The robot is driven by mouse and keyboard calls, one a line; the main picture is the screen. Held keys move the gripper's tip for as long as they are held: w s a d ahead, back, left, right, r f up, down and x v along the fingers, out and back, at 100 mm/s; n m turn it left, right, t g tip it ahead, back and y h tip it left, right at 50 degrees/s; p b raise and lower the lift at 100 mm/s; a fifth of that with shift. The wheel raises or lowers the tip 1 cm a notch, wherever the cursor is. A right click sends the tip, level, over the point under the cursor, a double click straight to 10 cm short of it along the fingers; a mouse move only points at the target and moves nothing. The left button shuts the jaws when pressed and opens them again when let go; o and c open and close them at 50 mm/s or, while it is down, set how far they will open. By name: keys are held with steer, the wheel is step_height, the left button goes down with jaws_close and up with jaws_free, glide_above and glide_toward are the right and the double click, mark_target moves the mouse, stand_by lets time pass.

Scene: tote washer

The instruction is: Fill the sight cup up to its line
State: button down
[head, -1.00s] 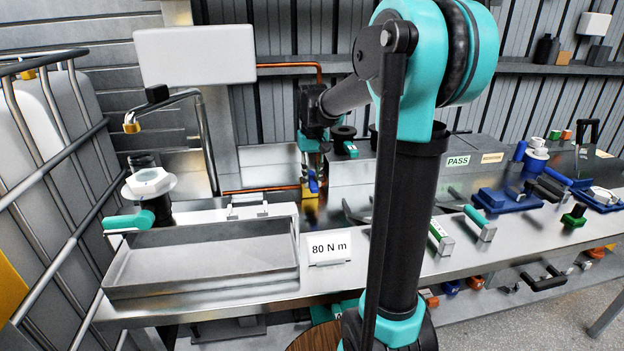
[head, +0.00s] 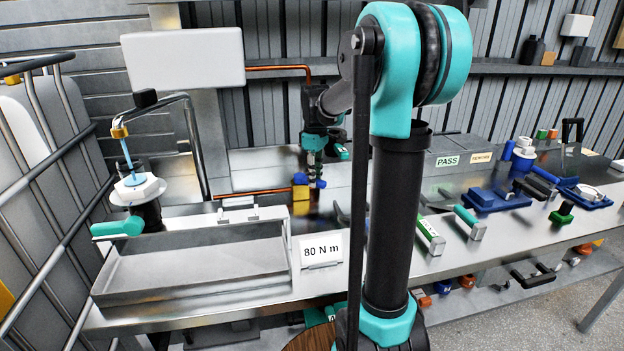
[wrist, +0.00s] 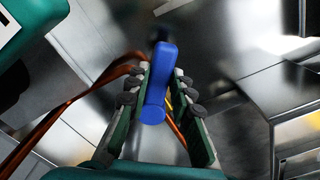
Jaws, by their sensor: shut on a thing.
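My gripper (head: 315,168) is at the back of the bench, pointing down at a valve with a brass body (head: 300,193) and a blue handle (head: 320,184). In the wrist view the blue handle (wrist: 155,80) lies between my two fingers, which are shut on it. At the left, a thin blue stream (head: 127,153) runs from the brass tip of a bent spout (head: 119,130). No fill line or level is readable.
A teal handle (head: 118,228) sticks out beside the black stem. A shallow metal tray (head: 195,283) and an "80 N m" card (head: 320,250) are at the bench front. Copper pipe (head: 235,194) runs to the valve. A caged tank (head: 35,170) stands at the left.

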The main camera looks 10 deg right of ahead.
steer(key=w+n, duration=0.1)
steer(key=n, duration=0.1)
steer(key=w+d+n, duration=0.1)
steer(key=n, duration=0.1)
steer(key=shift+w+d+n, duration=0.1)
steer(key=shift+w+n, duration=0.3)
steer(key=shift+n, duration=0.6)
steer(key=shift+w+d+n, duration=0.1)
steer(key=shift+w+n, duration=0.3)
steer(key=shift+n, duration=0.6)
steer(key=shift+w, duration=0.1)
steer(key=c, duration=1.3)
jaws_free()
step_height(320, 180, up, 12)
steer(key=shift+r, duration=0.1)
